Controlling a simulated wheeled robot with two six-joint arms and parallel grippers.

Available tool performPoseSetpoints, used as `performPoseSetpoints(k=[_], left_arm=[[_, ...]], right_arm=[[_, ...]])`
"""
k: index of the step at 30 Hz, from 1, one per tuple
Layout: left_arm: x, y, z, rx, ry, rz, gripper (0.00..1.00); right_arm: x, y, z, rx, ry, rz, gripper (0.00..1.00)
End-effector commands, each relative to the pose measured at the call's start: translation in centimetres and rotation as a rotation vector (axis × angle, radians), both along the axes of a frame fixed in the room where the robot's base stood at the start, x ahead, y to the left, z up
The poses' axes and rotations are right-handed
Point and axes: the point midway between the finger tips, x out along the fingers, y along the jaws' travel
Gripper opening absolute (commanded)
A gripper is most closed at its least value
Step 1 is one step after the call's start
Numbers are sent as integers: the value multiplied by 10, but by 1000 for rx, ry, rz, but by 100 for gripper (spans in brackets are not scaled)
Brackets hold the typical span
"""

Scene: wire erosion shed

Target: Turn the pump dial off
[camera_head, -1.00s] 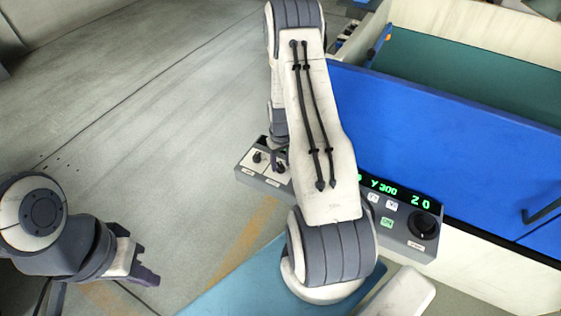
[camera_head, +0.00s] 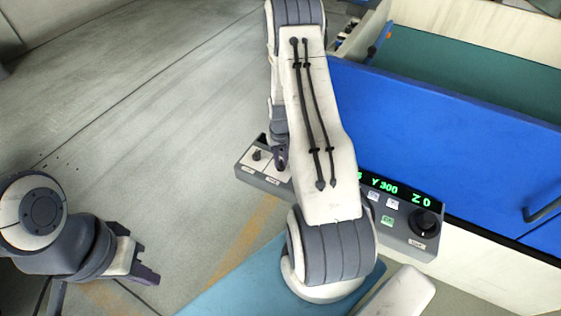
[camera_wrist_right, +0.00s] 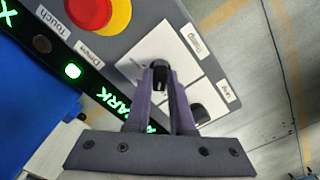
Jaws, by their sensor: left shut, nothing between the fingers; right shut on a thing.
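The grey control panel (camera_head: 405,243) has two small black dials on white plates at its left end. My right gripper (camera_head: 281,164) comes down over the right-hand dial in the head view. In the right wrist view its purple fingers (camera_wrist_right: 162,88) are shut on this black dial (camera_wrist_right: 160,72). The other dial (camera_wrist_right: 200,113) is free beside the fingers; it also shows in the head view (camera_head: 257,155). My left gripper (camera_head: 148,275) is shut and empty, low at the left.
A red and yellow button (camera_wrist_right: 92,12) and a lit green display (camera_wrist_right: 110,95) are on the panel near the held dial. A large black knob (camera_head: 425,222) is at the panel's right end. A blue machine wall (camera_head: 440,130) stands behind.

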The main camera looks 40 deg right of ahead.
Motion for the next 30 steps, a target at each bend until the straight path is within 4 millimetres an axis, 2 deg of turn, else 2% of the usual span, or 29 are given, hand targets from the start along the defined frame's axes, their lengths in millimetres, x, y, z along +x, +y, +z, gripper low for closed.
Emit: performPoseSetpoints(k=[18,30], left_arm=[[0,0,-17,0,0,-1,0],[0,0,-20,0,0,-1,0]], right_arm=[[0,-1,0,-1,-1,-550,0],[0,-2,1,-1,-2,-754,0]])
